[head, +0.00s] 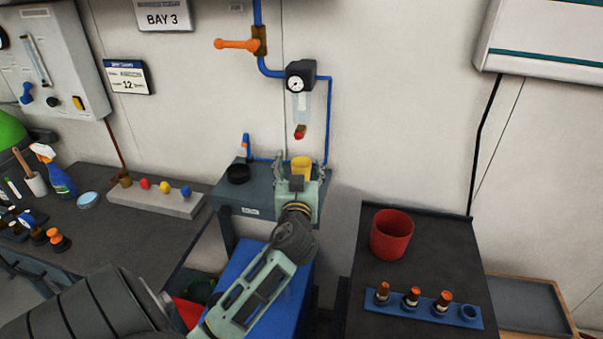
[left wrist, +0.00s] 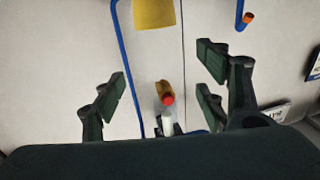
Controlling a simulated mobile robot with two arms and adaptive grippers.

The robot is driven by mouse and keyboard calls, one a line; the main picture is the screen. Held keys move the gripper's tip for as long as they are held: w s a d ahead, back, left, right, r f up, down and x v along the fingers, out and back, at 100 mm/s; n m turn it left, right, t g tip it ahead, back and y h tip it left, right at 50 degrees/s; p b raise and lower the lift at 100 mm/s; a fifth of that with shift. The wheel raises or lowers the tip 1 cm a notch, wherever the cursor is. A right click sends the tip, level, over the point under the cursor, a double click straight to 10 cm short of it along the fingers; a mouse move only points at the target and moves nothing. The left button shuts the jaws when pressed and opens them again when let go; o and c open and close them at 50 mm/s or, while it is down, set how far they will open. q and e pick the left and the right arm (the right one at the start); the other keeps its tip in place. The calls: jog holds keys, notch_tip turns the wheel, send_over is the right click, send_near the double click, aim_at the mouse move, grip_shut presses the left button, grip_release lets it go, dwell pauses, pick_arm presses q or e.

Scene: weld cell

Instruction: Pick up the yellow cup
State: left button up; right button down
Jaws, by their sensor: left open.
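The yellow cup (head: 301,166) is at the back of the grey wall shelf (head: 232,197), below the gauge unit. In the left wrist view the cup (left wrist: 153,13) is cut off by the top edge, above and apart from the finger pads. My left gripper (head: 298,172) is open and empty, with its fingers spread to either side of the cup's line in the head view. Its body hides the cup's lower part there. The fingers also show in the left wrist view (left wrist: 165,90). My right gripper is not in view.
A black round cup (head: 238,173) stands on the shelf to the left. Blue pipe (head: 328,120) and a gauge with a clear bowl (head: 299,92) are on the wall above. A red cup (head: 391,234) and a blue rack (head: 425,307) are on the dark right table.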

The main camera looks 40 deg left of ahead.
aim_at(301, 172)
pick_arm(q)
notch_tip(301, 172, down, 7)
jog(key=shift+r, duration=0.1)
jog(key=shift+w+a+f+p, duration=0.2)
jog(key=shift+p, duration=0.1)
jog(key=shift+w+a, duration=0.3)
jog(key=shift+w, duration=0.1)
jog(key=shift+w+a+f, duration=0.15)
jog(key=shift+w+a, duration=0.2)
jog(key=shift+w, duration=0.1)
jog(key=p+x, duration=0.2)
jog(key=x, duration=0.1)
jog(key=shift+w+a, duration=0.65)
jog(key=shift+w, duration=0.1)
jog(key=shift+s, duration=0.1)
jog(key=shift+c, duration=0.3)
